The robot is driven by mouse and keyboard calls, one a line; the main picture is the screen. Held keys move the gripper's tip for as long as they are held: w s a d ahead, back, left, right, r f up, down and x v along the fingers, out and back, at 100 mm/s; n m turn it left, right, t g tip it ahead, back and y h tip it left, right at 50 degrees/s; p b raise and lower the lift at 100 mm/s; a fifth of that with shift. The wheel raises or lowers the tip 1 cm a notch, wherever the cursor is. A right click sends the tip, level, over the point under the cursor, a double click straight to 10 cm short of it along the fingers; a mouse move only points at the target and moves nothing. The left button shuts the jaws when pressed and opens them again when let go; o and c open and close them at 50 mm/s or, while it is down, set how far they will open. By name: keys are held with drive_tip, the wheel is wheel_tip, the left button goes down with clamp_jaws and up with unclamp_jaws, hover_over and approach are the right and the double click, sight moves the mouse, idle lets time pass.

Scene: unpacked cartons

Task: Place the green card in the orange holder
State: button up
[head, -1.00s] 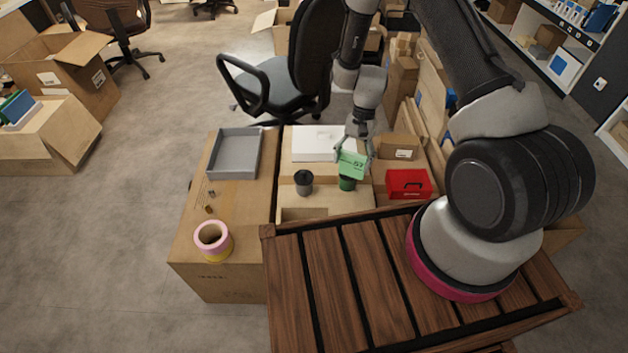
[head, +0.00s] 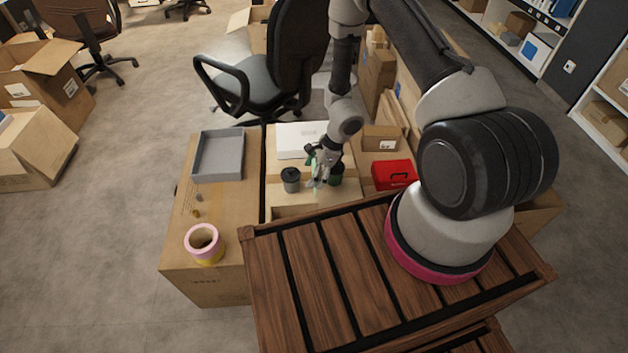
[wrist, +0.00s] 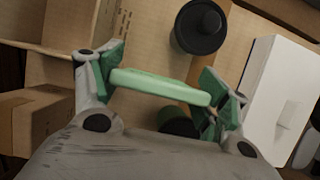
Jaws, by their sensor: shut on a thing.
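My gripper (head: 318,174) is shut on the green card (wrist: 160,87), which spans between its fingers in the wrist view, seen nearly edge-on. In the head view the card is mostly hidden by the gripper. The gripper is above the cartons, between a dark grey cup (head: 290,180) and a green cup (head: 336,178). In the wrist view the dark cup (wrist: 203,28) is beyond the card, and the green cup (wrist: 178,124) is partly hidden behind it. I cannot make out an orange holder in these frames.
A white box (head: 296,141) lies behind the cups. A small brown carton (head: 381,138) and a red box (head: 391,174) stand to the right. A grey tray (head: 218,157) and a pink-and-yellow roll (head: 203,243) sit on the left carton. My slatted wooden deck is in front.

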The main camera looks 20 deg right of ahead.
drive_tip(key=shift+f, duration=2.15)
drive_tip(key=shift+f, duration=0.1)
drive_tip(key=o, duration=1)
